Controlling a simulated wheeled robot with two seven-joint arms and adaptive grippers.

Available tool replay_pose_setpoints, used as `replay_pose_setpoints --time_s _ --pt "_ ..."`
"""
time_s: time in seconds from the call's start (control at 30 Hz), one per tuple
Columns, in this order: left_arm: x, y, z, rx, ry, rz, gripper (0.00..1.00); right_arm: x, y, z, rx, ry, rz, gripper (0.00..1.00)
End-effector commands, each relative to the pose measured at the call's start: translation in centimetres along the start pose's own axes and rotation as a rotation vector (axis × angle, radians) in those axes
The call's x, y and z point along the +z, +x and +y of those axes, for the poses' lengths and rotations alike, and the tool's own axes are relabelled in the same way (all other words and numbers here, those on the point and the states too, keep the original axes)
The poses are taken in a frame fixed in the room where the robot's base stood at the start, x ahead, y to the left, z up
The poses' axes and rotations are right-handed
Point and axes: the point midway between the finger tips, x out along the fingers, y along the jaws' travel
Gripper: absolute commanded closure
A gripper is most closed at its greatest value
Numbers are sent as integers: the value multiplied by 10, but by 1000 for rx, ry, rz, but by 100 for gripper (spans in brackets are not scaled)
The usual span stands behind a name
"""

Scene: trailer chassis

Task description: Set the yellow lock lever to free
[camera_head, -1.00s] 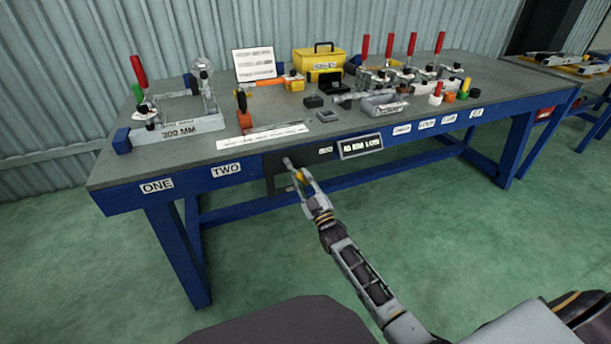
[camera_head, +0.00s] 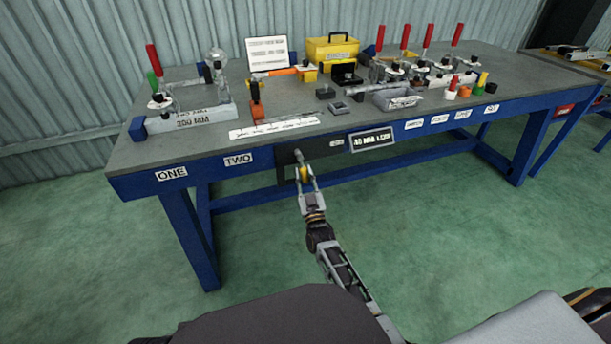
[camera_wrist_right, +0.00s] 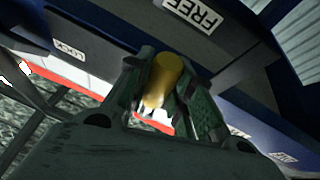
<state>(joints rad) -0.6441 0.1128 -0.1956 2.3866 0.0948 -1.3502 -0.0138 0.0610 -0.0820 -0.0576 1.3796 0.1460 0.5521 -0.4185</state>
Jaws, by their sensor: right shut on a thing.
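The yellow lock lever (camera_head: 304,173) is on a dark panel at the front edge of the workbench, below a grey pivot (camera_head: 298,155). It hangs down, slightly tilted. My right gripper (camera_head: 304,179) is shut on it. In the right wrist view the yellow lever (camera_wrist_right: 166,75) lies between the two fingers of my right gripper (camera_wrist_right: 165,95). A FREE label (camera_wrist_right: 190,12) shows above it and a LOCK label (camera_wrist_right: 68,48) to its left. The lever's pivot is hidden in the wrist view. My left gripper is not in view.
The blue-framed workbench (camera_head: 150,152) carries red-handled clamps (camera_head: 404,40), a yellow box (camera_head: 332,50), a white ruler-like strip (camera_head: 275,127) and a grey tray (camera_head: 396,98). A black sign (camera_head: 372,139) is right of the lever. The green floor in front is clear.

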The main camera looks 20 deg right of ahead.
Motion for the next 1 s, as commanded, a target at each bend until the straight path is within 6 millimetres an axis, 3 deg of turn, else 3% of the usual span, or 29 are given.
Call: replay_pose_setpoints --time_s 0.23,0.27,0.43,1.0 --pt "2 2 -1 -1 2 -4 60 1 -1 -2 -1 7 -3 100" --pt "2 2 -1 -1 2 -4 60 1 -1 -2 -2 7 -3 76" --pt "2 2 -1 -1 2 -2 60 1 -1 -1 -1 5 -2 55" --pt "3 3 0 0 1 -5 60 1 -8 -1 -1 3 -2 55"
